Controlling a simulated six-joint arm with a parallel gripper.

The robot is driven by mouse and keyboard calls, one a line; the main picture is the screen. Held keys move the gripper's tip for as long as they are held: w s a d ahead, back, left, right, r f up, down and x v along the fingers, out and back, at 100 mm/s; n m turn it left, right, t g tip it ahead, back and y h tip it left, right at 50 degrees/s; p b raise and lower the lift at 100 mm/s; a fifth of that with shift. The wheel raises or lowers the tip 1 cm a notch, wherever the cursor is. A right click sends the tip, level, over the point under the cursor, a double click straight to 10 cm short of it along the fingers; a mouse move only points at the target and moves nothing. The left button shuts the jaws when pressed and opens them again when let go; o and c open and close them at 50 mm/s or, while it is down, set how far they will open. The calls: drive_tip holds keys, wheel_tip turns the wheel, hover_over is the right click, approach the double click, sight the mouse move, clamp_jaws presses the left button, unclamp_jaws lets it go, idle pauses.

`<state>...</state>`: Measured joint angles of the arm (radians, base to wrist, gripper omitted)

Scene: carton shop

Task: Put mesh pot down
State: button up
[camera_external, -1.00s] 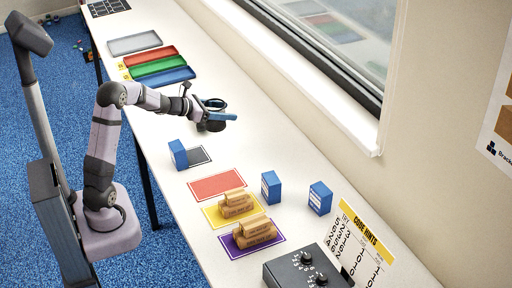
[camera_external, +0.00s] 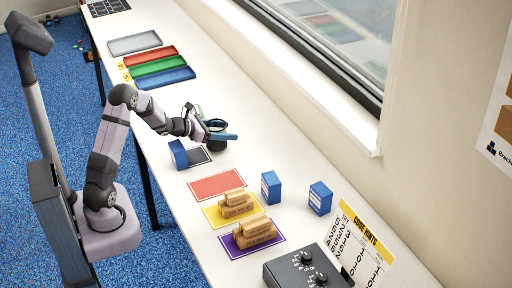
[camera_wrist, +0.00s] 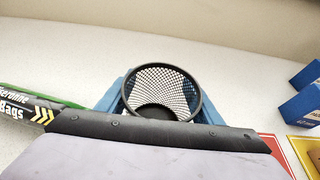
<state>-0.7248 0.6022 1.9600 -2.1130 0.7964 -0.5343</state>
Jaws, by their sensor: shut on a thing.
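The mesh pot (camera_wrist: 160,92) is a round black wire-mesh cup with an open top. In the wrist view its rim and empty inside show between my blue finger pads. My gripper (camera_external: 213,135) is shut on the pot. The pot looks upright, low over the white table; I cannot tell whether its base touches.
Red (camera_external: 217,184), yellow and purple mats lie nearer, the last two bearing wooden stamps. Two blue boxes (camera_external: 271,187) stand right. Coloured trays (camera_external: 150,56) lie behind.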

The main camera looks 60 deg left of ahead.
drive_tip(key=shift+f, duration=0.5)
drive_tip(key=shift+f, duration=0.25)
drive_tip(key=o, duration=1.1)
drive_tip(key=shift+r, duration=0.1)
drive_tip(key=shift+r, duration=0.15)
drive_tip(key=v, duration=0.2)
drive_tip(key=shift+s+a+r, duration=0.1)
drive_tip(key=shift+s+r, duration=0.05)
drive_tip(key=shift+s, duration=0.15)
wheel_tip(320, 180, up, 7)
drive_tip(key=shift+s, duration=0.15)
